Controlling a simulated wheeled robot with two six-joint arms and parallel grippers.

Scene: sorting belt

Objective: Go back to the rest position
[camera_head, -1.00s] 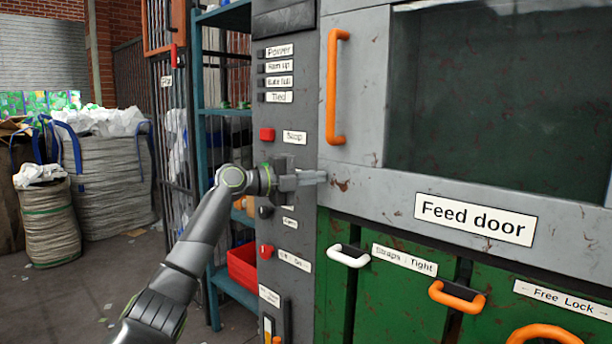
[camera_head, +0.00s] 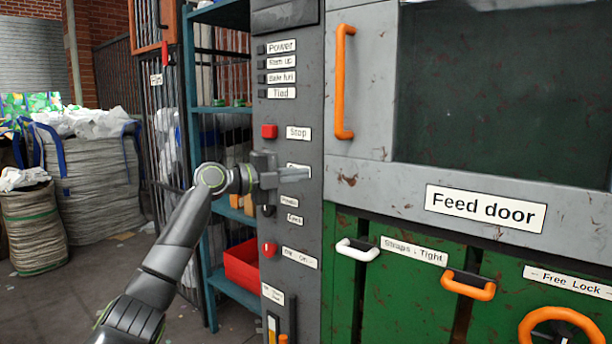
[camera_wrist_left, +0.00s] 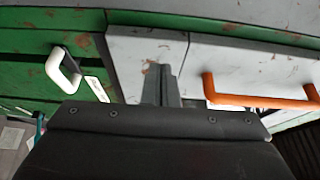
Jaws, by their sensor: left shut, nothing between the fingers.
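My left gripper (camera_head: 287,177) is in front of the grey control panel (camera_head: 298,228) in the head view. Its fingers are shut with nothing between them and point right. It covers part of the panel between the Stop label (camera_head: 298,133) and the lower labels. In the left wrist view the shut fingers (camera_wrist_left: 162,88) show in front of the grey feed door. I cannot tell whether the fingertips touch the machine. My right gripper is in neither view.
The feed door (camera_head: 375,185) has an orange upright handle (camera_head: 344,80). Below are green panels with a white handle (camera_head: 357,250) and an orange handle (camera_head: 468,284). Left stand a teal shelf (camera_head: 222,110) with a red bin (camera_head: 242,265) and stuffed sacks (camera_head: 95,185). Floor between is open.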

